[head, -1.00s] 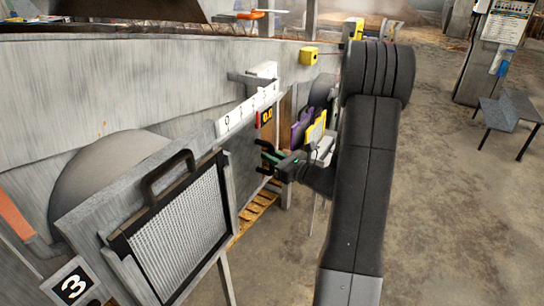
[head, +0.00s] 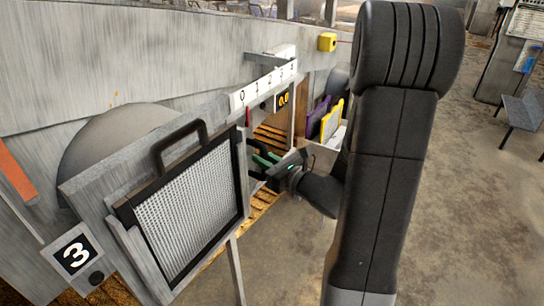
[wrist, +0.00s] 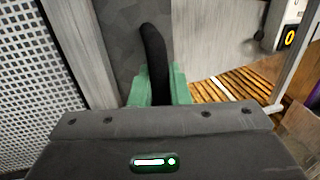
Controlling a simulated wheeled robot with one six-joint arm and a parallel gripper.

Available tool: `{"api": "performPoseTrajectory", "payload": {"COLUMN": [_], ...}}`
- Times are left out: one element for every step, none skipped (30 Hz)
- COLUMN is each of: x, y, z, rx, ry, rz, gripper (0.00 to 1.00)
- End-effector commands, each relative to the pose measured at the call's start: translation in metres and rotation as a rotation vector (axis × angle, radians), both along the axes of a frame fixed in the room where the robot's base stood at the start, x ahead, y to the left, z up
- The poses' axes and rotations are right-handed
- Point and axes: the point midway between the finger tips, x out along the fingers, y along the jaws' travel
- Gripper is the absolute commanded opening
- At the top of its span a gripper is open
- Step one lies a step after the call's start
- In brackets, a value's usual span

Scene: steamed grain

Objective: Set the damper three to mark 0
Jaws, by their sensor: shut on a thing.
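Damper three is a grey sliding plate, seen in the wrist view (wrist: 120,25), with an upright black handle (wrist: 153,60). My gripper (wrist: 158,88) is shut on that handle, a green finger on each side. In the head view my gripper (head: 264,166) is beside the mesh screen's right edge. The white scale (head: 266,86) with marks starting at 0 on the left is above it. A small red mark (head: 248,117) shows below the scale, near its 0 end; its exact alignment is too small to tell. A black number 3 plate (head: 77,255) is at lower left.
A framed mesh screen (head: 190,205) with a black handle stands close left of my gripper. Wooden slats (head: 268,140) show in the opening to the right. Open concrete floor (head: 480,220) lies right.

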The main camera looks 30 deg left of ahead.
Motion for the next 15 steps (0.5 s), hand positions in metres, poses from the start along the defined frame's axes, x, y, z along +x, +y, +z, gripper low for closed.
{"api": "performPoseTrajectory", "payload": {"x": [-0.0045, -0.0051, -0.0054, -0.0054, -0.0054, -0.0055, -0.0056, -0.0056, -0.0057, -0.0058, -0.0057, -0.0055, -0.0052, -0.0052, -0.0049], "y": [0.0005, 0.0005, 0.0005, 0.0005, 0.0005, 0.0005, 0.0005, 0.0005, 0.0005, 0.0005, 0.0005, 0.0005, 0.0006, 0.0005, 0.0005], "z": [-0.0004, -0.0003, -0.0001, -0.0001, -0.0001, -0.0002, -0.0003, -0.0003, -0.0004, -0.0005, -0.0005, -0.0005, -0.0004, -0.0004, -0.0003], "rx": [0.0, 0.0, 0.0, -0.001, -0.001, -0.001, 0.0, 0.0, -0.001, -0.001, -0.001, -0.001, -0.001, -0.001, 0.0], "ry": [0.001, 0.001, 0.001, 0.001, 0.001, 0.001, 0.002, 0.002, 0.002, 0.002, 0.002, 0.002, 0.002, 0.002, 0.002], "rz": [0.007, 0.008, 0.008, 0.008, 0.008, 0.009, 0.009, 0.009, 0.01, 0.01, 0.009, 0.009, 0.009, 0.008, 0.008], "gripper": [0.0, 0.0, 0.0, 0.0, 0.0, 0.0, 0.0, 0.0, 0.0, 0.2, 0.26, 0.34, 0.35, 0.35, 0.35]}}
